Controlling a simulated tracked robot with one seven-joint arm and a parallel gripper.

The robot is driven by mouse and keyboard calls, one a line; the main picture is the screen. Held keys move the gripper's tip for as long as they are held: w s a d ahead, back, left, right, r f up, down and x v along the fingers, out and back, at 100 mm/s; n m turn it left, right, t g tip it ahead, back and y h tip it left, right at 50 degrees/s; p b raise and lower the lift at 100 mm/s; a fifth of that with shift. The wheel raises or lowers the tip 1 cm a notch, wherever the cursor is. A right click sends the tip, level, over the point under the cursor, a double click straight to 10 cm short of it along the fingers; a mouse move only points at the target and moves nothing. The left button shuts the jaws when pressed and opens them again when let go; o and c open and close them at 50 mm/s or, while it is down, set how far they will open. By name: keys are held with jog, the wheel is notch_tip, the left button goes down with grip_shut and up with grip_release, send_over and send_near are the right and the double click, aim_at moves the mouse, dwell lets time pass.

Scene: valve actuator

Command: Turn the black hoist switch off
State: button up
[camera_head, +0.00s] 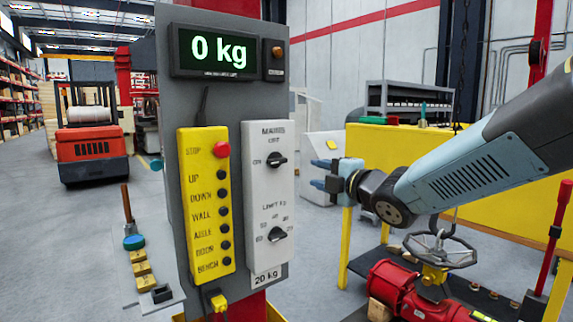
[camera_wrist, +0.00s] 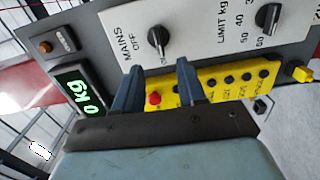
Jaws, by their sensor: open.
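The black MAINS rotary switch (camera_head: 277,160) sits on the upper part of the white control panel (camera_head: 256,200). In the head view its handle lies roughly sideways, with ON lettered at its left. It also shows in the wrist view (camera_wrist: 158,40), near the lettering MAINS and OFF. My gripper (camera_head: 326,174) is to the right of the panel in the head view, apart from the switch. In the wrist view my gripper (camera_wrist: 159,66) is open and empty, its two blue fingers pointing toward the panel with the switch beyond their tips.
A second black knob, LIMIT KG (camera_head: 277,234), is lower on the white panel. A yellow button box (camera_head: 205,205) with a red stop button (camera_head: 221,149) stands to its left. The display (camera_head: 217,50) above reads 0 kg. A handwheel valve (camera_head: 440,250) is below my arm.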

aim_at(281, 163)
jog(key=shift+n, duration=0.3)
jog(key=x, duration=1.4)
jog(key=shift+s+a+r, duration=0.2)
jog(key=shift+a, duration=0.2)
jog(key=shift+c, duration=0.4)
grip_shut()
jog(key=shift+d+f, duration=0.1)
jog(key=shift+d, duration=0.15)
jog(key=shift+a, duration=0.15)
